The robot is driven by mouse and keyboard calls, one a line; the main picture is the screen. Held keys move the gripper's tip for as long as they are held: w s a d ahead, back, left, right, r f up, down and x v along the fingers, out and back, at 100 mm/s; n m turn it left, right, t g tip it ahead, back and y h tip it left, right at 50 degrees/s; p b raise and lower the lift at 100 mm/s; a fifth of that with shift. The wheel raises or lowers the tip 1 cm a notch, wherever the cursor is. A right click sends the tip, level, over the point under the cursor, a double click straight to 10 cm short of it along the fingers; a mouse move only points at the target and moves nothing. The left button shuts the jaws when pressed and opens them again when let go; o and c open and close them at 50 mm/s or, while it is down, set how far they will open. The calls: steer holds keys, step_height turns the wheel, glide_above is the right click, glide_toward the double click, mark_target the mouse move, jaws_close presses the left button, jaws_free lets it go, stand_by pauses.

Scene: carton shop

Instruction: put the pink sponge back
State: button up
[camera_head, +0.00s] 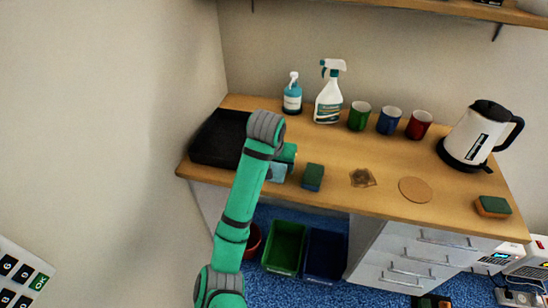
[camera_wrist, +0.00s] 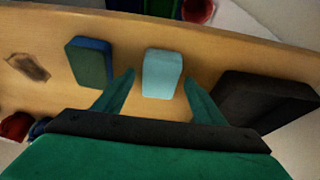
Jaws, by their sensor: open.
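I see no clearly pink sponge in either view. A light blue sponge (camera_head: 278,173) lies on the counter, partly hidden behind my gripper; it also shows in the wrist view (camera_wrist: 162,73). My gripper (camera_wrist: 159,84) is open and empty, with a finger on either side of the light blue sponge's near end. I cannot tell its height above the sponge. A blue and green sponge (camera_head: 313,177) lies just right of it. An orange sponge with a green top (camera_head: 493,206) lies at the counter's right end.
A black tray (camera_head: 212,143) sits at the counter's left end. A soap bottle (camera_head: 292,95), spray bottle (camera_head: 328,95), several mugs and a kettle (camera_head: 473,137) stand along the back. A brown stain (camera_head: 362,178) and cork disc (camera_head: 415,190) lie in front. Green (camera_head: 284,247) and blue bins stand below.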

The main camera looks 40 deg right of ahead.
steer(key=v, duration=0.9)
steer(key=shift+r, duration=0.25)
steer(key=shift+s, duration=0.1)
